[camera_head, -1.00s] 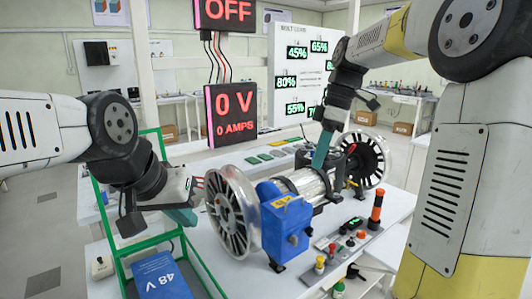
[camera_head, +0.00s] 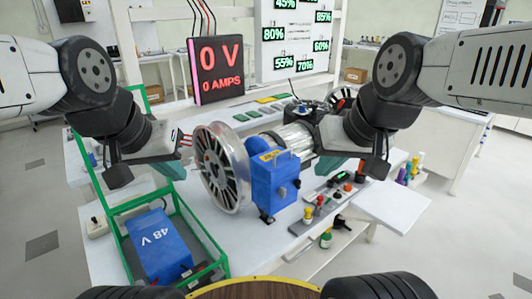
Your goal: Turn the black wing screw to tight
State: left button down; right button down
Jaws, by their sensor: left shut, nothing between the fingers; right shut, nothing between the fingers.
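The blue motor box (camera_head: 274,178) stands on the white table with a silver cylinder (camera_head: 294,137) behind it. A large spoked wheel (camera_head: 222,165) is at its left, and a second wheel (camera_head: 345,97) is partly hidden behind my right arm. I cannot make out the black wing screw for certain; dark parts (camera_head: 301,110) sit near the far end of the cylinder. My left gripper (camera_head: 170,169) has teal fingers, is shut and empty, left of the near wheel. My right gripper (camera_head: 338,165) is shut and empty, right of the cylinder, its tips partly hidden.
A green frame (camera_head: 122,205) holds a blue 48 V battery (camera_head: 160,246) at the left. A 0 V display (camera_head: 219,68) and a percentage board (camera_head: 296,38) stand behind. Table front is fairly clear.

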aim_at(297, 183)
jog(key=k+l+z, duration=0.5)
jog(key=l, duration=0.35)
jog(key=k, duration=0.1)
